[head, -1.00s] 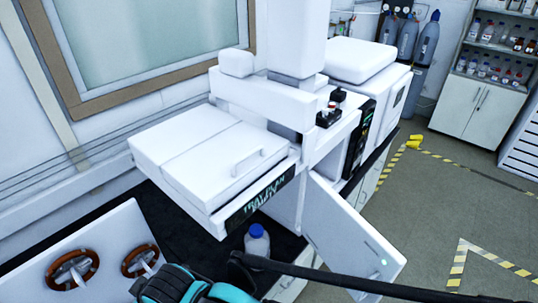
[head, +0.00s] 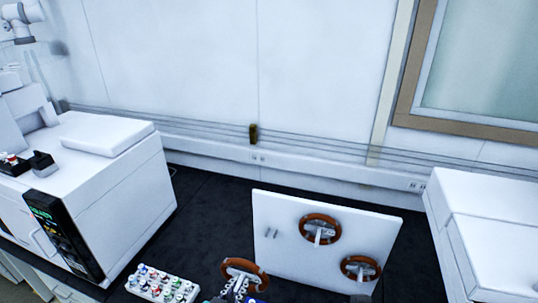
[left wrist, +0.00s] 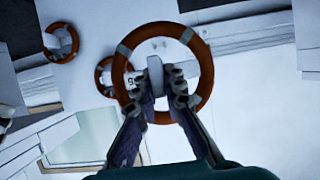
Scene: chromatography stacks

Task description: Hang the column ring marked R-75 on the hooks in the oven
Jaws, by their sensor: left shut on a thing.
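A brown-orange column ring (head: 240,265) is held low in the head view, in front of the white board. My left gripper (head: 238,284) is shut on it; in the left wrist view the gripper (left wrist: 166,85) closes on the pale piece in the middle of the ring (left wrist: 203,60). I cannot read a marking on this ring. Two other rings, an upper one (head: 303,228) and a lower right one (head: 344,266), hang on the white board (head: 280,205). They also show behind the held ring in the left wrist view. No oven interior or hooks inside it show. My right gripper is not in view.
Bare pegs (head: 270,234) stick out of the board's left part. A white instrument (head: 125,190) stands at left, another (head: 485,225) at the right edge. A vial rack (head: 163,284) sits at front. The black bench (head: 215,205) is clear between left instrument and board.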

